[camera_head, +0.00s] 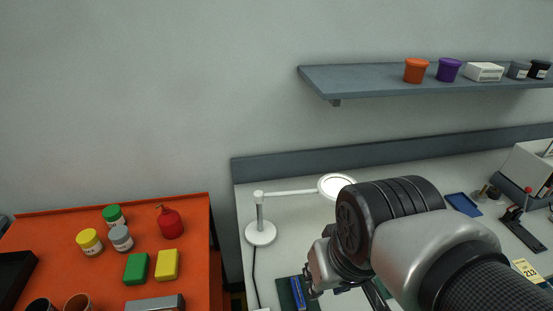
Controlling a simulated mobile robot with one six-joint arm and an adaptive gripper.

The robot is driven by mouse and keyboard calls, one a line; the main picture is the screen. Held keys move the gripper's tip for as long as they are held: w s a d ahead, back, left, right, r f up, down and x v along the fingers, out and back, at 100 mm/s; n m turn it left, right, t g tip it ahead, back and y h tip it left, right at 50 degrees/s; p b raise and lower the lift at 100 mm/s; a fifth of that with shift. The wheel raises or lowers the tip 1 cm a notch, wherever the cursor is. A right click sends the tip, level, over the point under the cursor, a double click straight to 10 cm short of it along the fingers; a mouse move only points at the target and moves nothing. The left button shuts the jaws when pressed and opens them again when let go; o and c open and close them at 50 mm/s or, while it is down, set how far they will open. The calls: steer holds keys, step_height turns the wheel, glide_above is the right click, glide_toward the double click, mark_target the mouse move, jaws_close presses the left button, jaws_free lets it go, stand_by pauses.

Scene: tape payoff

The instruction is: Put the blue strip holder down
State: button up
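A narrow blue strip-shaped piece (299,293), which looks like the blue strip holder, shows at the bottom edge of the picture, over a dark green mat (284,293) on the pale bench. Its lower end is cut off by the frame. My gripper (316,287) is just right of it, pointing down, with its wrist and arm covering much of the bench. The fingertips are mostly hidden, so I cannot tell whether they grip the blue piece or are only beside it.
A white magnifier lamp (261,232) stands left of my arm. A blue tray (463,204) and a black lever tool (523,232) lie right. An orange table (60,240) with jars and sponges is left. A shelf (370,80) hangs above.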

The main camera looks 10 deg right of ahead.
steer(key=shift+s+r+t, duration=0.2)
steer(key=shift+s, duration=0.6)
steer(key=shift+s+r+t, duration=0.15)
steer(key=shift+s+t, duration=0.05)
steer(key=shift+s, duration=0.6)
